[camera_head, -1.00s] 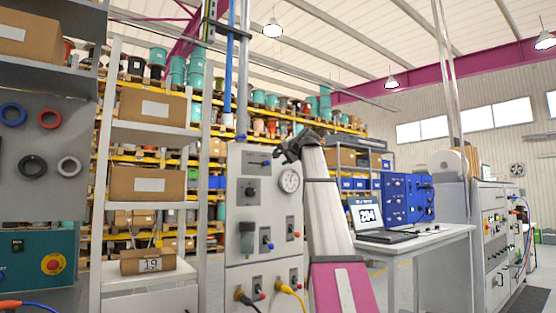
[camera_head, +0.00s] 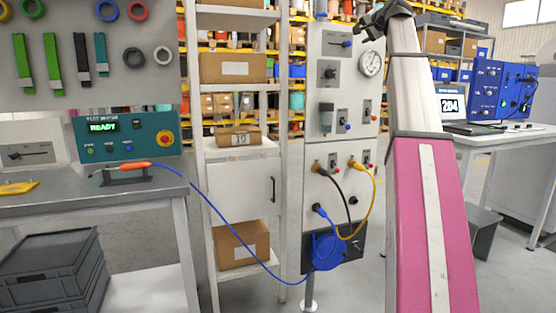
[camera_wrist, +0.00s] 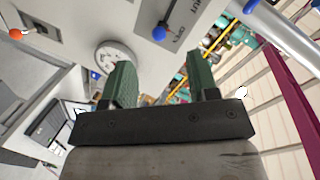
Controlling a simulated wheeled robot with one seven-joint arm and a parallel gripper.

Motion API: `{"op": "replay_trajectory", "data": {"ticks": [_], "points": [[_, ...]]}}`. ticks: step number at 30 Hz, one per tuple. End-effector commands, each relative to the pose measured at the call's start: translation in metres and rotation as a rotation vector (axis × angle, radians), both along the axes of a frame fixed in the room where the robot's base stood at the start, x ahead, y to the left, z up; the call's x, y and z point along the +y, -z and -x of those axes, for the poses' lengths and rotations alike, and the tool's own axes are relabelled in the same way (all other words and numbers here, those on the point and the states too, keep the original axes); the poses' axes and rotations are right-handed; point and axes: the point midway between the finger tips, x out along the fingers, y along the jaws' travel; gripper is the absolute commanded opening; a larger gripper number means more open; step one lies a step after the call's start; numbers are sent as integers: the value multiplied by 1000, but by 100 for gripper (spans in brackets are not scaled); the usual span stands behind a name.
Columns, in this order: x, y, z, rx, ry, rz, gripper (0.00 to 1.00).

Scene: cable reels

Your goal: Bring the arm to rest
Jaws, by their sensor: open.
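My gripper (camera_wrist: 162,85) shows in the wrist view with its two green fingers apart and nothing between them. In the head view my pink and white arm stands upright, and my dark gripper (camera_head: 375,18) is at its top near the upper edge. It appears in front of the upper right of the grey control panel (camera_head: 327,97), by the round gauge (camera_head: 371,63). The gauge also shows in the wrist view (camera_wrist: 113,58), beyond the left finger. I cannot tell the gap between gripper and panel.
A workbench (camera_head: 62,206) with a test motor unit (camera_head: 128,136) stands at left. A shelf with cardboard boxes (camera_head: 234,69) is beside the panel. A blue cable (camera_head: 236,236) runs from the bench to the panel. A table with a laptop (camera_head: 463,108) and blue instrument (camera_head: 503,90) is at right.

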Motion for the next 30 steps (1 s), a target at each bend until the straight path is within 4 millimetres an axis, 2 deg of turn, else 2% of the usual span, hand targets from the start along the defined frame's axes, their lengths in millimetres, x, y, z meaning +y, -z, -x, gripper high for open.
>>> {"op": "replay_trajectory", "data": {"ticks": [10, 17, 20, 26, 30], "points": [[4, 59, -15, 55, -2, 33, 54], [10, 127, -27, 118, -9, 72, 54], [15, 171, -32, 159, -14, 98, 54], [29, 282, -37, 267, -36, 173, 54], [40, 358, -33, 343, -56, 229, 54]]}}
